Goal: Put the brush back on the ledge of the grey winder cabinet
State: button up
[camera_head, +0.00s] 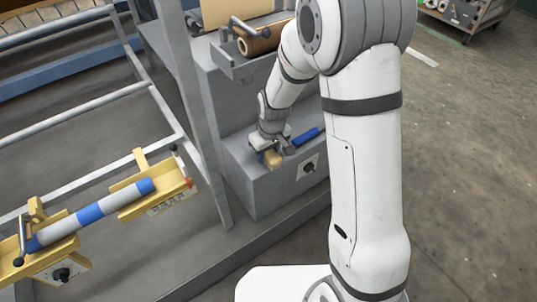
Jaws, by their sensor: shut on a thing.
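The grey winder cabinet (262,193) stands at the centre, with a stepped ledge (236,147) on its front. The brush (307,136) has a blue handle to the right and what looks like a tan head to the left. My gripper (279,149) is at the ledge, shut on the brush around its middle, which the jaws partly hide. The brush is at the ledge top, lying roughly level. I cannot tell whether it touches the surface.
A brown roll (262,40) lies in a grey cradle above the ledge. A dark knob (308,168) is on the cabinet front. Yellow brackets (150,197) hold a blue and white roller (95,213) at the left. A grey frame post (190,95) stands left of the ledge.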

aim_at(272, 155)
jog(key=shift+r, duration=0.1)
jog(key=shift+f, duration=0.2)
jog(key=o, duration=1)
jog(key=shift+o, duration=0.2)
jog(key=shift+r, duration=0.15)
notch_tip(272, 155, up, 12)
jog(key=s+d+p, duration=0.1)
jog(key=p, duration=0.3)
jog(key=s+d+r+m, duration=0.3)
jog(key=s+d, duration=0.3)
jog(key=s, duration=0.3)
jog(key=s+d+r+m, duration=0.3)
jog(key=s+d+r, duration=0.3)
jog(key=s, duration=0.3)
jog(key=shift+d+r+m+h, duration=0.2)
jog(key=shift+d+m+h, duration=0.2)
jog(key=shift+d, duration=0.3)
